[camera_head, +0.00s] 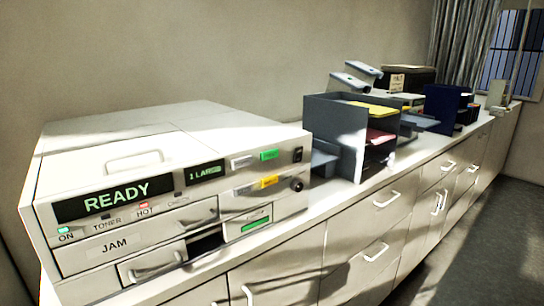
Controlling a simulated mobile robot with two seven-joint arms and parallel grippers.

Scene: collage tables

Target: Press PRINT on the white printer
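The white printer (130,235) stands at the left end of the counter, its front panel facing right and toward me. Its display (115,198) reads READY, and a smaller display (204,173) beside it has green text that I cannot fully read. A green button (270,155) and a pale button (241,162) sit at the panel's upper right, with a yellow button or label (268,182) below. The lettering on these is too small to read, so I cannot tell which is PRINT. Neither of my grippers is in view.
A grey paper organiser (334,136) stands right of the printer on the long counter (345,201). Beyond it are a dark box (406,77) and a navy holder (441,108). Drawers with handles (376,253) line the counter front. The floor (480,245) at right is clear.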

